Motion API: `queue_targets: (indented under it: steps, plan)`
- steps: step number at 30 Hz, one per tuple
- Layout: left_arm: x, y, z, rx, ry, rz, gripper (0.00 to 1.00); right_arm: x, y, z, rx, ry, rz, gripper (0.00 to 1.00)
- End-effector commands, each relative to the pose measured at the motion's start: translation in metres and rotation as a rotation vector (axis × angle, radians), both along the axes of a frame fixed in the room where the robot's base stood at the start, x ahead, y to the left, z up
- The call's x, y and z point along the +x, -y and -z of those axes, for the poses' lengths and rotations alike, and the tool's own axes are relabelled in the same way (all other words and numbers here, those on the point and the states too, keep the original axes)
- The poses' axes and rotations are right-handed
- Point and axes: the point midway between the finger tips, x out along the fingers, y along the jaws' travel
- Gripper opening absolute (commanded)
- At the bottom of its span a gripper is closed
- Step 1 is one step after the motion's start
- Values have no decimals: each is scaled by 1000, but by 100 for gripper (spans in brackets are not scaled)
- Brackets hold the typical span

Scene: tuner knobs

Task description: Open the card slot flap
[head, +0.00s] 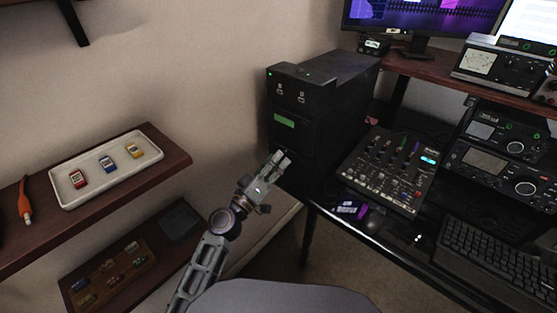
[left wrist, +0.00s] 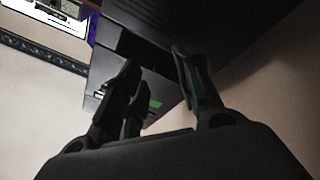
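The black tower unit (head: 335,100) stands at the left end of the desk, with a green label (head: 284,120) on its front face. I cannot make out the outline of the card slot flap on that dark front. My left gripper (head: 279,162) is in front of the tower's lower front, below the green label. In the left wrist view the fingers (left wrist: 158,80) are spread apart with nothing between them. The tower (left wrist: 175,30) and its green label (left wrist: 154,104) show beyond the fingers, tilted. Whether a fingertip touches the tower I cannot tell. My right gripper is not in view.
A white tray (head: 62,192) with red, blue and yellow cards lies on the wooden shelf (head: 150,178) at left. A lower shelf holds more small items. A mixer (head: 388,170), a keyboard (head: 505,250) and radio units stand on the desk to the right.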

Motion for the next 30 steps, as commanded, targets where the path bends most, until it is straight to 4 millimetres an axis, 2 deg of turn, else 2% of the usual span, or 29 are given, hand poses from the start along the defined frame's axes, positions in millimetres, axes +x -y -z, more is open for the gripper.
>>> queue_targets:
  steps: [30]
  plan:
    - [-71, -44, 21, -2, 0, -2, 34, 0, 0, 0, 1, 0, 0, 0]
